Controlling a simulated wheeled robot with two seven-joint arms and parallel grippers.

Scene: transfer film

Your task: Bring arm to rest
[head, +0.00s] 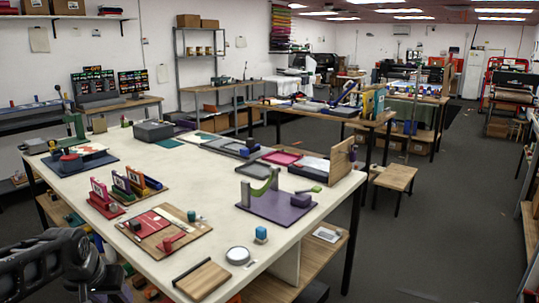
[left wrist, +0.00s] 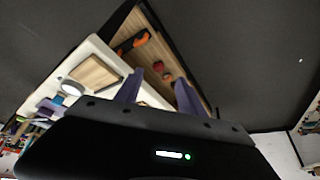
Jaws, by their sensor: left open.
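My left arm (head: 50,265) comes in at the lower left of the head view, beside the near left edge of the large white worktable (head: 215,180). In the left wrist view my left gripper (left wrist: 158,90) shows two purple fingers spread apart with nothing between them. Beyond the fingers lie the table's edge and a wooden lower shelf (left wrist: 158,48) with orange-and-black and red items on it. The fingertips are hard to make out in the head view. My right gripper is not in view.
A purple board (head: 275,207) and a red-and-wood board (head: 163,228) stand farther back. Grey floor (head: 420,240) is clear to the right.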

